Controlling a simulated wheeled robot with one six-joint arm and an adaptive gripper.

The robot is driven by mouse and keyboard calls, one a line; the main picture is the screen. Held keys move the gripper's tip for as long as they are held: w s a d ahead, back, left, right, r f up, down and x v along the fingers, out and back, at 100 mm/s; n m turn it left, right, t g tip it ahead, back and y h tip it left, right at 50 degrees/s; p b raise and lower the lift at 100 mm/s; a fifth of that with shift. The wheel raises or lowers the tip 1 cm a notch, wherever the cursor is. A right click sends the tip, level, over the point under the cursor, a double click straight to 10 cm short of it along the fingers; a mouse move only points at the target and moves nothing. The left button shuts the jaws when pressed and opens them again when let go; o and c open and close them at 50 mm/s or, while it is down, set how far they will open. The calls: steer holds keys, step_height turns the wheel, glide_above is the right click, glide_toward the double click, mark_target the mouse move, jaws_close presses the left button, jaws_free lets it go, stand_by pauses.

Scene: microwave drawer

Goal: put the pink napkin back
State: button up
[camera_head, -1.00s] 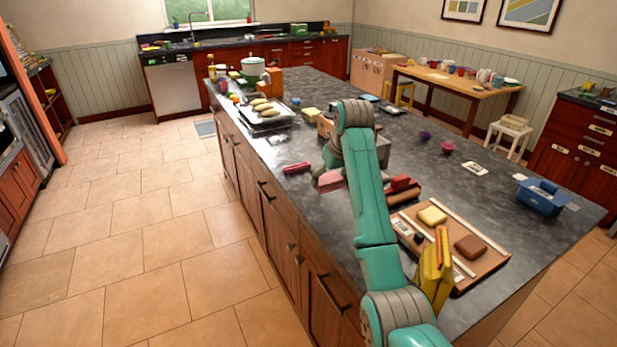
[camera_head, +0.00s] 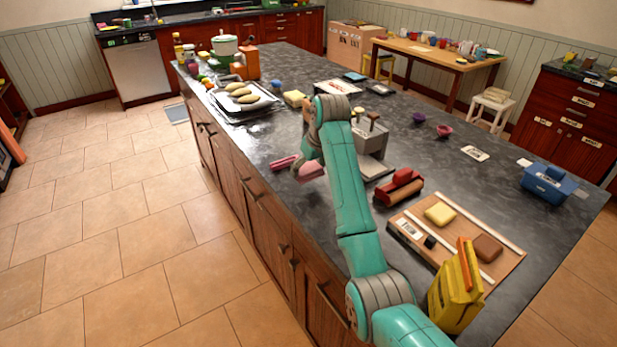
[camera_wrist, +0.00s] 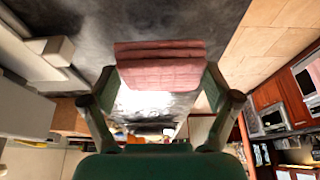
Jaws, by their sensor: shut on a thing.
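The pink napkin (camera_wrist: 160,66), a folded layered block, is between the two fingers of my gripper (camera_wrist: 160,80) in the wrist view. The fingers are shut on it from both sides. In the head view the pink napkin (camera_head: 309,172) shows just below the end of my arm, near the left edge of the dark island counter (camera_head: 420,165). My fingers are mostly hidden by the arm there. I cannot tell how high above the counter the napkin is.
A pink-red object (camera_head: 284,162) lies just left of the napkin. A grey block with dark handles (camera_head: 372,138) stands to the right. Nearer are a red roll (camera_head: 400,186), a wooden board (camera_head: 408,229) and a yellow holder (camera_head: 456,290). A tray (camera_head: 262,103) lies farther back.

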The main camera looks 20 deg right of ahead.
mark_target(309, 177)
steer(key=shift+f, duration=1.85)
steer(key=shift+f, duration=0.1)
steer(key=o, duration=0.9)
steer(key=shift+c, duration=0.2)
